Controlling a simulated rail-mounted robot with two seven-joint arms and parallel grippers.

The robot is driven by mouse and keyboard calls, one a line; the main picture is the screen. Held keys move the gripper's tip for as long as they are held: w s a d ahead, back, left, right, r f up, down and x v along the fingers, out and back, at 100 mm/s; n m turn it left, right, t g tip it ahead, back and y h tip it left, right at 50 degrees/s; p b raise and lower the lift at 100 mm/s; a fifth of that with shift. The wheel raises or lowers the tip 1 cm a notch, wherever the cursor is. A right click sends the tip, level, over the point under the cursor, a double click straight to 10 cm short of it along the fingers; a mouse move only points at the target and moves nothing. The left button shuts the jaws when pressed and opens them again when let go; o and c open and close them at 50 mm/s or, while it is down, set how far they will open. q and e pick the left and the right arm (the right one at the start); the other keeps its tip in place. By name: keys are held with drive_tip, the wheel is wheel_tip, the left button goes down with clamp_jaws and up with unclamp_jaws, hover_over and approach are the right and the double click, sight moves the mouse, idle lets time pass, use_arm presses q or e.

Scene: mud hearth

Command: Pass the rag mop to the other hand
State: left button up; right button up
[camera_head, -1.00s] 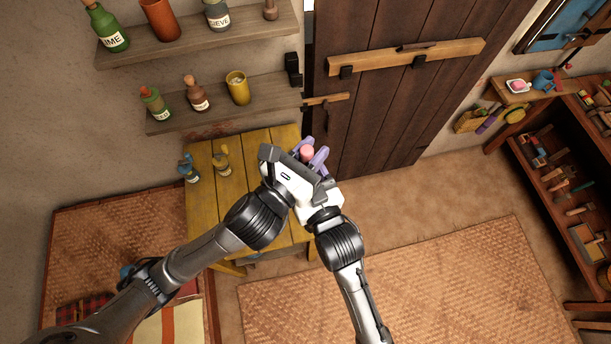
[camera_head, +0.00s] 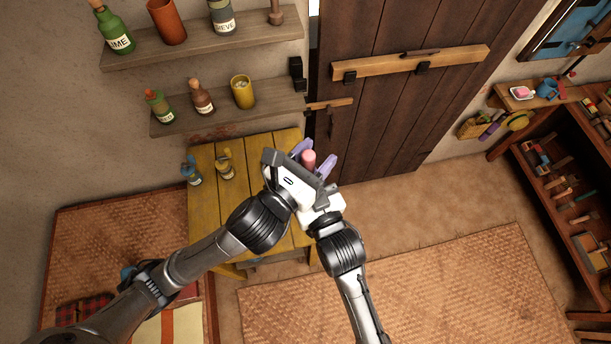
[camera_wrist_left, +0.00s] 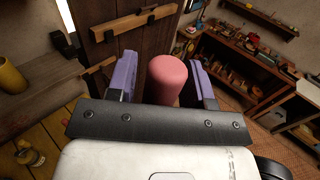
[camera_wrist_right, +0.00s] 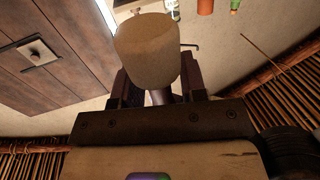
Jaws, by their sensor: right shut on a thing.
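The rag mop shows only in part. A rounded pink end (camera_head: 308,160) stands up between the purple fingers of my left gripper (camera_head: 314,159) in the head view. In the left wrist view the pink end (camera_wrist_left: 167,78) lies between the fingers with a gap on each side, so the left gripper is open around it. My right gripper (camera_wrist_right: 158,88) is shut on the mop; a pale, blunt cylindrical part (camera_wrist_right: 147,50) sticks out beyond its fingers, with a bit of grey shaft behind. In the head view the right fingers and the rest of the mop are hidden behind the left gripper.
A yellow wooden table (camera_head: 212,208) with small bottles stands below and left of the grippers. Two wall shelves (camera_head: 180,118) hold bottles and cups. A plank door (camera_head: 385,120) is behind. A tool rack (camera_head: 560,180) stands at right. The floor mat (camera_head: 420,285) is clear.

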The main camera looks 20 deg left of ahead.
use_arm(q)
drive_tip(key=shift+o, duration=0.6)
